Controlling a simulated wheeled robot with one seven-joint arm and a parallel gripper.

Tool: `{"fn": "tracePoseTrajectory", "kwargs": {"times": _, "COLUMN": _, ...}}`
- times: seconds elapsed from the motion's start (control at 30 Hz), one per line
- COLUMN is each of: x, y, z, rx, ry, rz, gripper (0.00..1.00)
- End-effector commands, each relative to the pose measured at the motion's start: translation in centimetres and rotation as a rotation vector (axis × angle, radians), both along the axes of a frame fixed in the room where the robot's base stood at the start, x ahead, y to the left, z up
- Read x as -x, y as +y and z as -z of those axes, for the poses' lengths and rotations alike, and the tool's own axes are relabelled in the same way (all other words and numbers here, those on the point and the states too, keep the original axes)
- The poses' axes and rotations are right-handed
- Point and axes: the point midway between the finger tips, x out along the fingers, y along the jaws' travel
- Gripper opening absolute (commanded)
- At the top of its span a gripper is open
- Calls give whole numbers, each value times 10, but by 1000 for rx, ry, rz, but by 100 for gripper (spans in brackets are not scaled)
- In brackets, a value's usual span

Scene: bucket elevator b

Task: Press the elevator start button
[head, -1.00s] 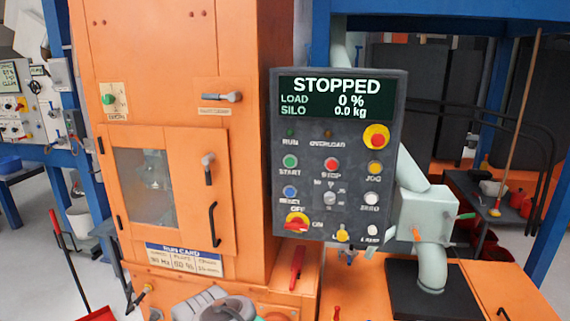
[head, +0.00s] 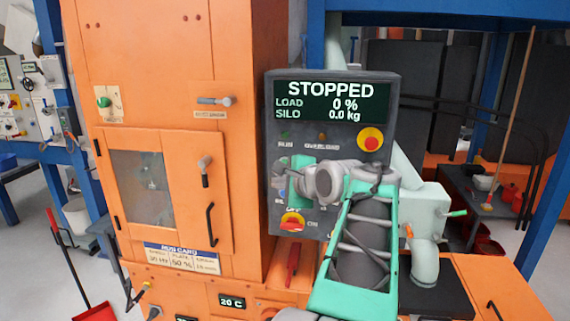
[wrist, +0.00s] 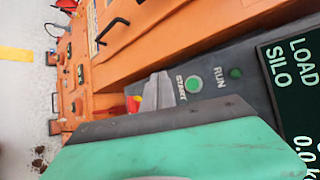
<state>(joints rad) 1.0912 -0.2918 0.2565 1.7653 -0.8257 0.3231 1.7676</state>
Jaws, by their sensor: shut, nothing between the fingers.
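The control panel (head: 335,100) is a dark grey box whose screen reads STOPPED, LOAD 0 %, SILO 0.0 kg. In the wrist view, turned on its side, the round green START button (wrist: 194,85) is clear beside its label. The tips of my gripper (wrist: 160,90) are shut and empty, just left of the label there. They look close to the panel face; I cannot tell whether they touch it. In the head view my gripper (head: 294,180) is in front of the panel's left side, and the START button is mostly hidden behind it.
The green RUN lamp (wrist: 235,73) is beside START in the wrist view. A red and yellow OFF/ON switch (head: 292,223) sits low on the panel. The orange cabinet (head: 180,60), with protruding handles, stands left of it. A grey-green pipe unit (head: 425,210) stands at right.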

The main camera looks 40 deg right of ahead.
Motion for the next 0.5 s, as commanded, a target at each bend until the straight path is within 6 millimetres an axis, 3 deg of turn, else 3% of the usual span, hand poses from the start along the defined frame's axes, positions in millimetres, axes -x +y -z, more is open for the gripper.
{"fn": "tracePoseTrajectory", "kwargs": {"times": 0.27, "x": -1, "y": 0, "z": 1, "rx": 1, "ry": 3, "rz": -2, "gripper": 0}}
{"fn": "tracePoseTrajectory", "kwargs": {"times": 0.5, "x": -16, "y": -20, "z": 1, "rx": 0, "ry": 4, "rz": -2, "gripper": 0}}
